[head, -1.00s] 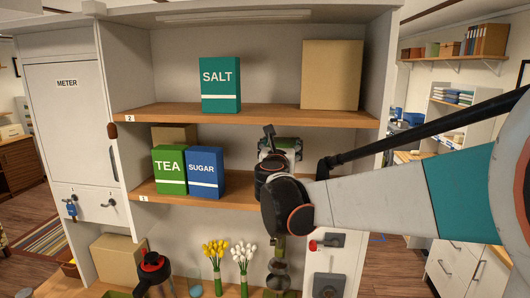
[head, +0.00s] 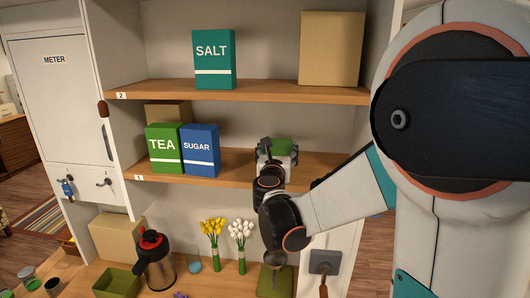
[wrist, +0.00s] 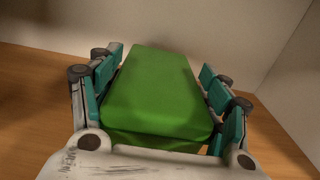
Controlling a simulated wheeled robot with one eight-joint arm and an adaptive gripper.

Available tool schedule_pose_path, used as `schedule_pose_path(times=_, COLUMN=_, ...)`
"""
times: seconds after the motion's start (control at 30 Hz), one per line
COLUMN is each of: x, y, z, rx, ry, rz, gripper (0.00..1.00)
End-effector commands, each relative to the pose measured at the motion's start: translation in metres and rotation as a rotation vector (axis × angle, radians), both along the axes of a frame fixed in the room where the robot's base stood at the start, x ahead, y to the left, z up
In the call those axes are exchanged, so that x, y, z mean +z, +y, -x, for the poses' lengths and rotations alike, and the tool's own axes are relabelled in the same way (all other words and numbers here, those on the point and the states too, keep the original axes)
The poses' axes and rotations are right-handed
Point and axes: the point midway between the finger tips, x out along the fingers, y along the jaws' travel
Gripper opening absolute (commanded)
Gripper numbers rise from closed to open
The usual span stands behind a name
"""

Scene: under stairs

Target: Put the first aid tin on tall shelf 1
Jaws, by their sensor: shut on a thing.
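The first aid tin shows as a plain green box (wrist: 152,92) in the wrist view, lying lengthwise between both fingers of my gripper (wrist: 158,76). No marking on it is visible. In the head view its green top (head: 283,146) shows between the fingers, partly hidden by my gripper (head: 277,154). My gripper is shut on it, at the right part of tall shelf 1 (head: 233,178), the lower wooden board with the label 1. Wood lies around the tin in the wrist view. I cannot tell whether the tin touches the board.
A green TEA box (head: 163,150) and a blue SUGAR box (head: 201,150) stand left on shelf 1, with a cardboard box (head: 168,113) behind. Bare board lies between SUGAR and my gripper. Shelf 2 (head: 250,92) above holds SALT (head: 214,60) and a carton (head: 332,50).

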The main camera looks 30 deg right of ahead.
Motion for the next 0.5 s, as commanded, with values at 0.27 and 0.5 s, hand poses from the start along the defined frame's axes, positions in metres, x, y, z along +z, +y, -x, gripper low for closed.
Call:
schedule_pose_path(times=0.27, x=-0.0039, y=0.0000, z=0.0001, rx=0.000, ry=0.000, rz=0.000, gripper=0.27)
schedule_pose_path(times=0.5, x=-0.0069, y=0.0000, z=0.0000, rx=0.000, ry=0.000, rz=0.000, gripper=0.84)
